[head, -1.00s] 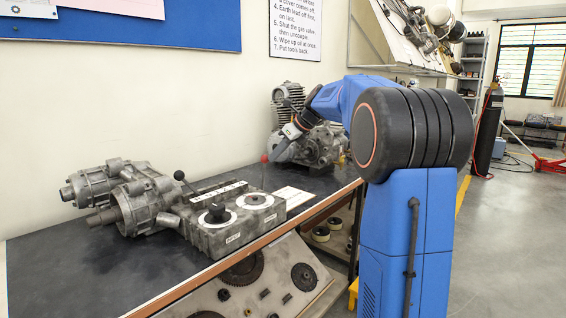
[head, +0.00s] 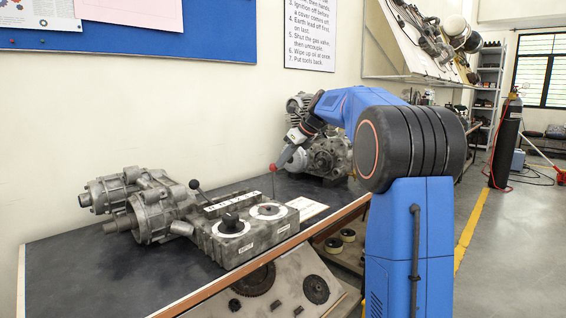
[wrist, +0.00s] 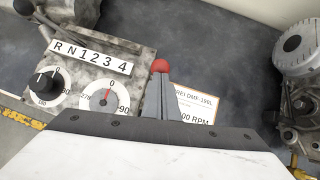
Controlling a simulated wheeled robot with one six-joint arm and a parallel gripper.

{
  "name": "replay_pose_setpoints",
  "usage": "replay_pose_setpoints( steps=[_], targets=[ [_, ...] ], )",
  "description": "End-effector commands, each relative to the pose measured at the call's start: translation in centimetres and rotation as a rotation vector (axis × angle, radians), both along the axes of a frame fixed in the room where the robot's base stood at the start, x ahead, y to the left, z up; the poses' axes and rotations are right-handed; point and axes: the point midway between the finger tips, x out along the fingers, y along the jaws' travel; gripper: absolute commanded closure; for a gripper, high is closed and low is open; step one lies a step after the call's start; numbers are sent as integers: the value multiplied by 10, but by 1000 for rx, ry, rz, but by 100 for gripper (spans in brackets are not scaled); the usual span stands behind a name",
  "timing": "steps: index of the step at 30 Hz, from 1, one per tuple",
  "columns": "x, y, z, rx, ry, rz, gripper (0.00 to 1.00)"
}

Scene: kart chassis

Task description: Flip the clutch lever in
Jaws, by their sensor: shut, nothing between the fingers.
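A grey gearbox (head: 247,244) sits on the dark bench, with two round dials and an R N 1 2 3 4 strip (wrist: 91,57) on top. A lever with a red ball knob (head: 272,167) stands upright on a thin stem at its right end; the knob also shows in the wrist view (wrist: 160,66). A second lever has a black knob (head: 194,184). My gripper (head: 281,163) is shut and empty, its tips close beside the red knob. In the wrist view the fingers (wrist: 161,90) cover the red lever's stem; I cannot tell whether they touch it.
An engine (head: 322,152) stands on the bench behind my gripper; its side fills the right of the wrist view (wrist: 300,75). A white card (head: 306,208) lies right of the gearbox. The wall is close behind the bench. The bench's front edge (head: 331,219) has a brown trim.

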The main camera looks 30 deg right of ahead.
Motion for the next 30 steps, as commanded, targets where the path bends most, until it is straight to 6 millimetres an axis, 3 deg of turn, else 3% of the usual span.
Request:
replay_pose_setpoints(
  steps=[11, 21, 30],
  targets=[
    [-22, -15, 9, 1, -1, 4, 100],
    [-50, -35, 64, -1, -2, 6, 100],
    [-64, -45, 91, 0, 0, 6, 100]
  ],
)
